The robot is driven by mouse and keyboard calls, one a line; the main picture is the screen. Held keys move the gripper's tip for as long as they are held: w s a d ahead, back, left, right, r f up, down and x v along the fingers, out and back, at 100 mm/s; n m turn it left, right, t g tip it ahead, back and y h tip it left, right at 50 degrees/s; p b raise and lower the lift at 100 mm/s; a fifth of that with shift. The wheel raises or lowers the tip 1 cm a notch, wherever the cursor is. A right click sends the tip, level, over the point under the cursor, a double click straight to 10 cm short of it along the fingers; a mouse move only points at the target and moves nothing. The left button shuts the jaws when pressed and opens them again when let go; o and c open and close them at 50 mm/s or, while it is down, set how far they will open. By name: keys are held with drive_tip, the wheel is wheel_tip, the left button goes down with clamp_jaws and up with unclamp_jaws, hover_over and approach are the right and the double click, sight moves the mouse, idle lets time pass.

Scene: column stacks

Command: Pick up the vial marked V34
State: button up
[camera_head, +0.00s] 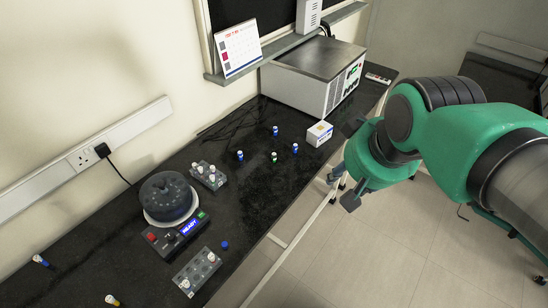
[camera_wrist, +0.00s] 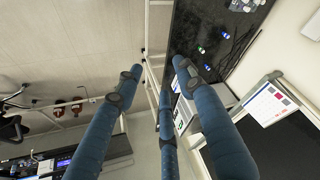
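Small vials stand loose on the black bench: blue-capped vials (camera_head: 240,156), (camera_head: 276,131) and (camera_head: 295,148), and a green-capped vial (camera_head: 274,157) among them. Their markings are too small to read, so I cannot tell which is V34. In the wrist view a blue-capped vial (camera_wrist: 225,36) and the green-capped vial (camera_wrist: 201,50) show near the top right. My gripper (camera_head: 342,163) hangs off the bench's front edge, to the right of the vials and apart from them. In the wrist view its three blue fingers (camera_wrist: 158,76) are spread wide, with nothing between them.
A white box (camera_head: 319,133) sits at the bench edge near my gripper. A large grey instrument (camera_head: 313,75) stands behind. Vial racks (camera_head: 208,176) and (camera_head: 196,271) and a round dark device (camera_head: 166,197) stand to the left. Other vials (camera_head: 41,261) lie or stand far left.

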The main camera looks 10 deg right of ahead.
drive_tip(key=w+a+r+g+p, duration=0.1)
drive_tip(key=w+p, duration=0.1)
drive_tip(key=w, duration=0.5)
drive_tip(key=w+a+r+p, duration=0.1)
drive_tip(key=w, duration=0.6)
drive_tip(key=g+p, duration=0.4)
drive_tip(key=p, duration=0.4)
hover_over(274, 154)
wheel_tip(274, 154, down, 25)
drive_tip(key=shift+f+m, duration=0.15)
drive_tip(key=shift+m, duration=0.25)
drive_tip(key=shift+s, duration=0.1)
drive_tip(key=shift+f+b, duration=0.5)
drive_tip(key=shift+f, duration=3.8)
